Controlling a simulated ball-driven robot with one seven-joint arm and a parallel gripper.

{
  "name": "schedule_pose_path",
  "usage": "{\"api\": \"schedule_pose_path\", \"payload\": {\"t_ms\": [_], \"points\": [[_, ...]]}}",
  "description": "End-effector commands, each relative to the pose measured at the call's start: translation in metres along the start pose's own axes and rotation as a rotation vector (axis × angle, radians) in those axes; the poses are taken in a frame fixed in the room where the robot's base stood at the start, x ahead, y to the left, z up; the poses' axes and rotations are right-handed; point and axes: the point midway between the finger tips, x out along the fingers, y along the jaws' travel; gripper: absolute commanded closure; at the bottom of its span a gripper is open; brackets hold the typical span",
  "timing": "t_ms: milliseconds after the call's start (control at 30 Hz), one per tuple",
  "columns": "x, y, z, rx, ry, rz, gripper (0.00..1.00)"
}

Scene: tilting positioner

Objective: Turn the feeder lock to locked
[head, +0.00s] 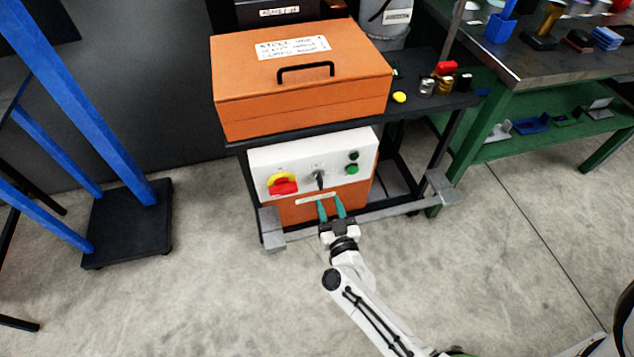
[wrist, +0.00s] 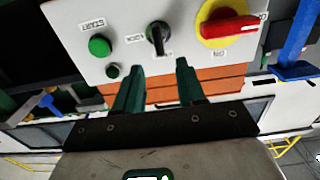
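The feeder lock, a small dark key-type switch (head: 319,179), sits in the middle of a white control panel (head: 262,159). In the wrist view the lock (wrist: 158,38) shows a black knob with a lighter tip and a partly legible label beside it. My gripper (head: 331,203) is just below the lock in the head view, with its green fingers apart and nothing between them. In the wrist view the gripper (wrist: 160,68) points at the panel, its fingertips below the knob and not around it. The lock's exact setting is hard to read.
A red rotary switch on a yellow plate (head: 283,184) is left of the lock. Green buttons (head: 352,168) are to its right. An orange lidded box (head: 240,88) stands above the panel. A grey rail (head: 390,209) runs along the cart's lower front.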

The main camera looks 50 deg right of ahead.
Motion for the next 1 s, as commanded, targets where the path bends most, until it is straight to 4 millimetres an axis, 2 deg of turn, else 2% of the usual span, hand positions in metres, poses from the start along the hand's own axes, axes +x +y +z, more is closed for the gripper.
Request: {"api": "schedule_pose_path", "payload": {"t_ms": [300,500,633,933,1000], "points": [[0.059,0.000,0.000,0.001,0.002,0.000,0.61],[0.083,0.000,0.001,0.000,0.001,-0.001,0.61],[0.090,0.000,0.000,0.001,0.000,-0.001,0.61],[0.091,0.000,0.000,0.001,0.000,-0.002,0.61],[0.091,0.000,0.000,0.001,0.000,-0.002,0.67]]}}
